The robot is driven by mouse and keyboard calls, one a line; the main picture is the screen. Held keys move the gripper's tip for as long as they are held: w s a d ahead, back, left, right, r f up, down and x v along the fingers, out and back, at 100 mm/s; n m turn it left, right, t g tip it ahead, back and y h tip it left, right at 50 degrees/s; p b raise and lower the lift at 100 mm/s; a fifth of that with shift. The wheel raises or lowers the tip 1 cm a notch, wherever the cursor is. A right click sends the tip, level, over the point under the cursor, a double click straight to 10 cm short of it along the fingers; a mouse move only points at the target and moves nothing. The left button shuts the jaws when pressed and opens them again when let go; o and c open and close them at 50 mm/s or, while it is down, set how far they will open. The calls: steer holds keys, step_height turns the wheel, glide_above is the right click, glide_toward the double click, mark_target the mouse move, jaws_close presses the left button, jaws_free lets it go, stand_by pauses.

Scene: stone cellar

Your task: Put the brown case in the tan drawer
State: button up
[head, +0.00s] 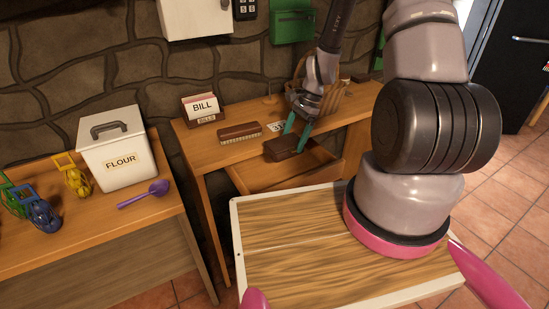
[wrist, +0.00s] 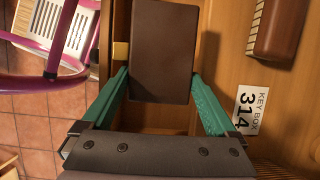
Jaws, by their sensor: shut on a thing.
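The brown case (head: 284,147) is a dark block, held between the teal fingers of my gripper (head: 297,134). In the wrist view the case (wrist: 163,48) lies between the two fingertips (wrist: 160,78), one on each side. The tan drawer (head: 271,176) is pulled out from the desk, below the case. In the wrist view, part of the drawer's inside (wrist: 165,119) shows beneath the case. The case appears to be above the drawer, but how high it is I cannot tell. It hides part of the drawer floor.
A brown brush (head: 240,131) and a bill holder (head: 203,108) stand on the desk (head: 187,138). A key box label (wrist: 245,109) lies beside the drawer. A wicker basket (head: 344,92) stands behind my gripper. A flour tin (head: 113,148) is on the left table.

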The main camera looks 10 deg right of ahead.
steer(key=f, duration=0.5)
steer(key=shift+w, duration=0.4)
steer(key=shift+f, duration=2.45)
steer(key=o, duration=1.3)
steer(key=shift+f, duration=0.15)
